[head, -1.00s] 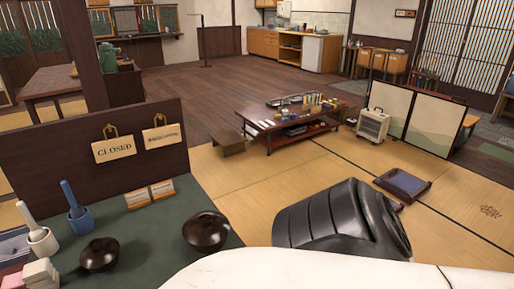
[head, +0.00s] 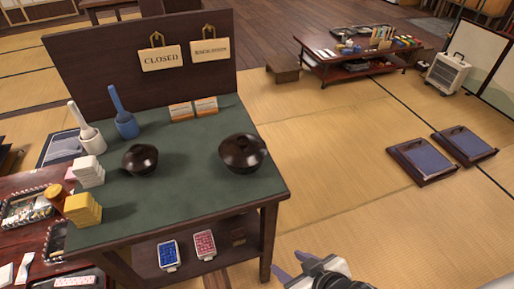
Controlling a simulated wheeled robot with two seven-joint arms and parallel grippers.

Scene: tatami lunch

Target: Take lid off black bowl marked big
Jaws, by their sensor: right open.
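Two dark lidded bowls stand on the green-topped counter (head: 200,197). The larger bowl (head: 242,154) is at the right, near the counter's right edge. The smaller bowl (head: 140,159) is at the left. Both have their lids on. Any size marking on them is too small to read. My right gripper (head: 291,267) is at the bottom edge of the head view, in front of the counter and to the right of its front leg. It is open and empty, apart from both bowls. My left gripper is not in view.
Two small cards (head: 206,105) stand behind the bowls, before a dark panel (head: 100,70) with hanging signs. White and blue holders (head: 126,124) and stacked blocks (head: 82,208) fill the counter's left side. Card packs (head: 204,244) lie on the lower shelf.

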